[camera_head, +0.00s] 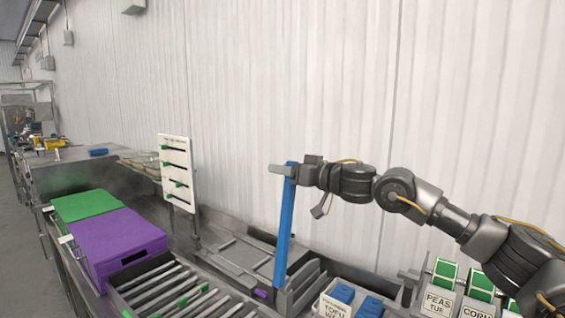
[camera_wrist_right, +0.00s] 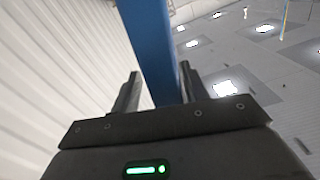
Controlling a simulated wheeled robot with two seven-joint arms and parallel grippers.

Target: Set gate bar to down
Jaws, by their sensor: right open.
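The gate bar is a long blue bar (camera_head: 285,225) standing nearly upright near the middle of the head view, its lower end by a grey slotted bracket (camera_head: 298,287). My right gripper (camera_head: 283,170) is at the bar's top end, reaching in from the right. In the right wrist view the blue bar (camera_wrist_right: 153,50) passes between the two open fingers of my right gripper (camera_wrist_right: 157,88). A gap shows on the left finger's side; whether the right finger touches the bar I cannot tell. My left gripper is not in view.
A roller conveyor (camera_head: 165,290) runs at the lower left, with a purple box (camera_head: 118,240) and a green box (camera_head: 85,205) beyond it. A white panel with green sliders (camera_head: 177,172) stands behind. Labelled bins (camera_head: 438,303) sit at the lower right. A corrugated wall (camera_head: 300,80) closes the back.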

